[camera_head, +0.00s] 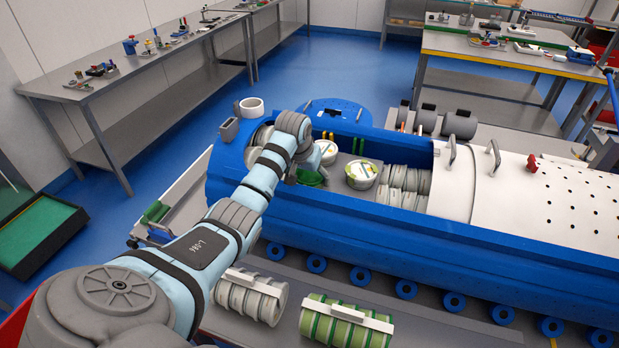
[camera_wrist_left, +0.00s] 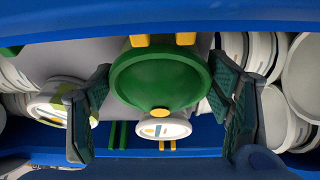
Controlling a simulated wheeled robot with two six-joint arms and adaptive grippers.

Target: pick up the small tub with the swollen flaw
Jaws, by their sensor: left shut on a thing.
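My left gripper (camera_wrist_left: 160,98) is shut on a green round tub (camera_wrist_left: 165,78), with one finger on each side. In the head view the green tub (camera_head: 312,178) shows only in part beside my wrist. Its surface looks curved; I cannot tell surely whether it is swollen. A small white-lidded tub (camera_wrist_left: 168,129) with a label sits close to it; it also shows in the head view (camera_head: 327,151). Another white-lidded tub (camera_wrist_left: 55,104) with a yellow-green label stands to the left in the wrist view; in the head view it is right of the green one (camera_head: 361,172). My right gripper is not in view.
The tubs are inside a long blue carrier (camera_head: 400,235) with raised walls. Stacked pale discs (camera_head: 408,182) fill its right part, beside a white cover (camera_head: 560,195). Yellow and green bars mark its inner wall. Two banded rolls (camera_head: 345,322) lie in front.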

